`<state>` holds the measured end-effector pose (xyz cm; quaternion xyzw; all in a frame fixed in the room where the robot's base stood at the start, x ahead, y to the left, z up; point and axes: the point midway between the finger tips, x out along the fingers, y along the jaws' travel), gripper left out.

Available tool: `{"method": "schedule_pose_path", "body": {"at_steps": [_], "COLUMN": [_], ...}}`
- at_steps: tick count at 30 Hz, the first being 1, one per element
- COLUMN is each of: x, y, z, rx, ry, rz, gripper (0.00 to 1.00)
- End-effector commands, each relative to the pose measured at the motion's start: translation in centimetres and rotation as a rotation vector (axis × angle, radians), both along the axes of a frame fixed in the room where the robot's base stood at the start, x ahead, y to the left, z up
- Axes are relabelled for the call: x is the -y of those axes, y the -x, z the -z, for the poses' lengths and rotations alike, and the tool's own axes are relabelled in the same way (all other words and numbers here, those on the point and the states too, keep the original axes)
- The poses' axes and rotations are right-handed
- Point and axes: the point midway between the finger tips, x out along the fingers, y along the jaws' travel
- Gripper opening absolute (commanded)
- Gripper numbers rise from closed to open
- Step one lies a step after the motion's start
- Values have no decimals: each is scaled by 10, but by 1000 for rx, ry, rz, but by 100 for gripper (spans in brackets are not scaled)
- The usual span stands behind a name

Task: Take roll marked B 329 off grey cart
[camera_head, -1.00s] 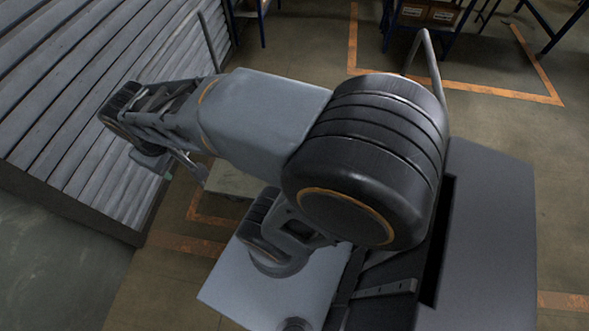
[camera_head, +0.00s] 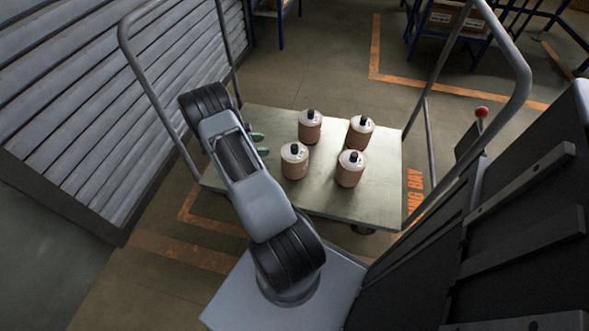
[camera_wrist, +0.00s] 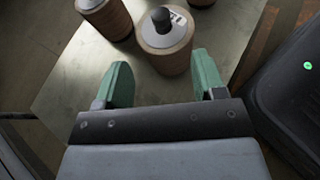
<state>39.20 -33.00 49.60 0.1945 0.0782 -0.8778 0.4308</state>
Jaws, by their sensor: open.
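The grey cart (camera_head: 225,185) has a flat deck carrying several brown rolls with pale tops and black knobs: back left (camera_head: 309,127), back right (camera_head: 359,133), front left (camera_head: 294,161) and front right (camera_head: 349,169). Small labels show on them, but I cannot read which is B 329. My gripper (camera_head: 260,144) is at the deck's left side, its green fingers apart and empty. In the wrist view, one roll (camera_wrist: 166,45) stands just beyond the gap between my fingertips (camera_wrist: 164,78); it appears to be the front left one. Another roll (camera_wrist: 106,16) is at upper left.
Tubular handles rise at the cart's left (camera_head: 150,85) and right (camera_head: 520,75) ends. A slatted shutter wall (camera_head: 90,110) is at the left. Blue-legged racks with boxes (camera_head: 455,18) stand behind. The deck's right part is clear.

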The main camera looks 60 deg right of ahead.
Motion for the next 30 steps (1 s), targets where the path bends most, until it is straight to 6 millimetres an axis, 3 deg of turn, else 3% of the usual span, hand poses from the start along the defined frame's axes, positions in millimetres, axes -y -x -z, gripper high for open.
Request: {"method": "schedule_pose_path", "body": {"at_steps": [1, 9, 15, 23, 30], "x": [4, 38, 60, 72, 94], "y": [3, 27, 44, 52, 71], "z": [13, 37, 48, 53, 65], "rx": [-19, -45, -44, -42, -41], "ry": [2, 5, 5, 4, 5], "rz": [-6, -16, -17, -18, -14], "gripper": [64, 64, 64, 64, 64]}}
